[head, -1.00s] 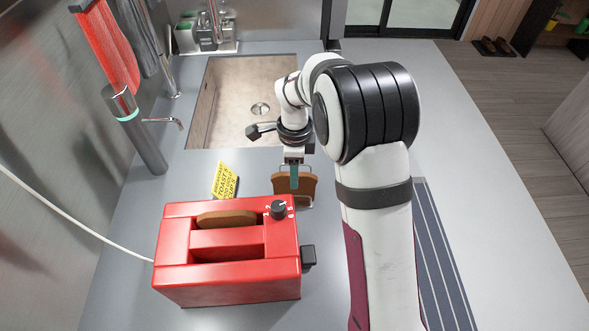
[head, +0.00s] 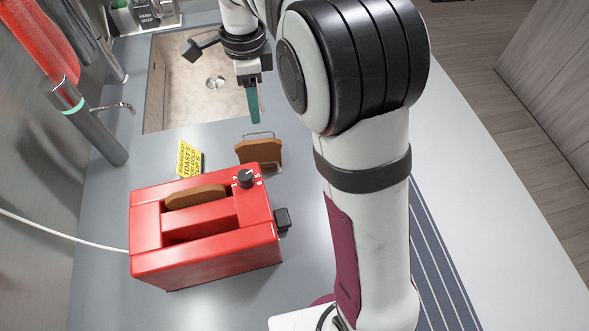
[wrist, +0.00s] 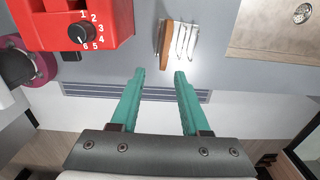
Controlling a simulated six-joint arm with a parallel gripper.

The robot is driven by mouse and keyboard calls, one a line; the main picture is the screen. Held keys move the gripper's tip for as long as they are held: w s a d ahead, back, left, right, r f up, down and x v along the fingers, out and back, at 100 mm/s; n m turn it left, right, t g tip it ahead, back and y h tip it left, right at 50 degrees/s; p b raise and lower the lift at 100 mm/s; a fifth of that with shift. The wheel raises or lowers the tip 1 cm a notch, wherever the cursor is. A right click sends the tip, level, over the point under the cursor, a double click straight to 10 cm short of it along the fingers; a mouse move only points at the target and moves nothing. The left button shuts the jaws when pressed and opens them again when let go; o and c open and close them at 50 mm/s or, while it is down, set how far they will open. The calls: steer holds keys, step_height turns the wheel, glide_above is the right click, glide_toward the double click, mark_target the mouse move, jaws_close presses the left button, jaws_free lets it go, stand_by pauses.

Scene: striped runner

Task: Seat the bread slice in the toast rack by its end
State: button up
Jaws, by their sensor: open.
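A brown bread slice (head: 262,153) stands upright in the wire toast rack (head: 272,136), just behind the red toaster. In the wrist view the slice (wrist: 166,46) is at the left end of the rack (wrist: 182,40), its broad faces in line with the wires. My gripper (head: 255,119) is above and behind the rack in the head view, clear of the slice. In the wrist view its two green fingers (wrist: 160,73) are apart with nothing between them. The lower edge of the slice is partly hidden.
The red toaster (head: 225,217) holds another bread slice (head: 195,196) in its rear slot. A yellow sign (head: 189,158) stands left of the rack. The sink (head: 205,100) lies behind. A striped runner (head: 432,250) lies right of my arm.

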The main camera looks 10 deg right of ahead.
steer(key=s+d+n+y, duration=0.1)
steer(key=s+d+n, duration=0.3)
steer(key=s+n, duration=0.8)
steer(key=s+f, duration=0.1)
steer(key=s, duration=1.6)
steer(key=shift+n+y, duration=0.3)
steer(key=shift+n, duration=0.1)
